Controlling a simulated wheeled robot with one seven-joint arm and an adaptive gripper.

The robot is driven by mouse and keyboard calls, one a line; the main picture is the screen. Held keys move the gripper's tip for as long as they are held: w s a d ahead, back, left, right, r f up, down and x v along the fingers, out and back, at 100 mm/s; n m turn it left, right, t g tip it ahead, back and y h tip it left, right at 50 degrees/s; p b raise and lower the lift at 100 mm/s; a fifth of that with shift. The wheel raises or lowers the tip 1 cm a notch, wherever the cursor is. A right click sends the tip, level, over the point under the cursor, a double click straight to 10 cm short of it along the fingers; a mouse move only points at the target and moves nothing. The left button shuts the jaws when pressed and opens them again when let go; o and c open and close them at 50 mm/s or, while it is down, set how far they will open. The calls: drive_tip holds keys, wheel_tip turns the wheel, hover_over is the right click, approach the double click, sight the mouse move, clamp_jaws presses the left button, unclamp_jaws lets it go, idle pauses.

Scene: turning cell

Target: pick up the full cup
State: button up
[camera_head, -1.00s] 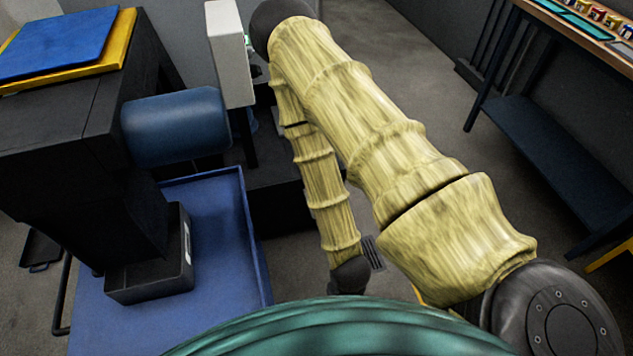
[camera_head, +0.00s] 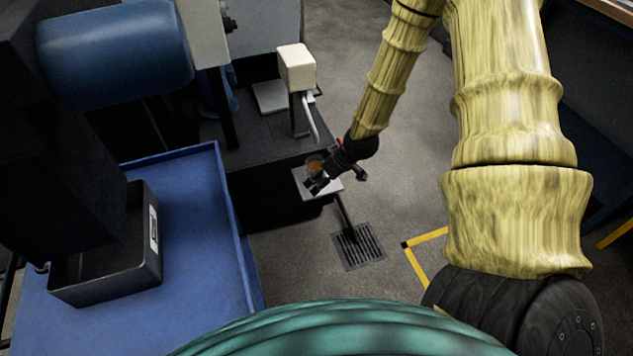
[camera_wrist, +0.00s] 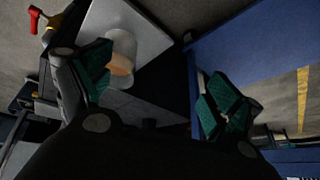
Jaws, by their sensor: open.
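The cup (camera_head: 314,165) is small and clear with amber contents, on a pale square plate (camera_head: 301,184) on a thin post. In the wrist view the cup (camera_wrist: 124,45) looks translucent, with the amber low in it, on the pale plate (camera_wrist: 150,30). My gripper (camera_head: 318,184) is at the cup, partly hiding it and the plate. In the wrist view my gripper (camera_wrist: 158,88) is open, with green-padded fingers wide apart. The cup is nearer the left finger, which overlaps its edge; I cannot tell whether they touch. Nothing is held.
A cream box with a bent spout (camera_head: 297,68) stands just behind the plate. A blue bench (camera_head: 185,250) with a black bin (camera_head: 118,262) is at left. A floor grate (camera_head: 357,248) lies below. A red-handled part (camera_wrist: 34,20) shows in the wrist view. Floor right of the plate is clear.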

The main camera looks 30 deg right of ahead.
drive_tip(key=shift+n+t, duration=0.6)
drive_tip(key=w+d+f+b, duration=0.1)
drive_tip(key=w+d, duration=0.1)
drive_tip(key=w+d+f+b, duration=0.1)
drive_tip(key=w+b, duration=0.1)
drive_tip(key=w+d+f+b, duration=0.1)
drive_tip(key=w+d+f, duration=0.1)
drive_tip(key=shift+w+d+b, duration=0.3)
drive_tip(key=shift+w, duration=0.1)
drive_tip(key=shift+a+b+x, duration=0.15)
drive_tip(key=shift+b+x, duration=0.35)
drive_tip(key=shift+x, duration=0.95)
drive_tip(key=shift+a+b+x, duration=0.15)
drive_tip(key=shift+b+x, duration=0.3)
drive_tip(key=shift+x, duration=0.95)
drive_tip(key=shift+w+r, duration=0.15)
drive_tip(key=shift+r, duration=0.1)
drive_tip(key=c, duration=1.1)
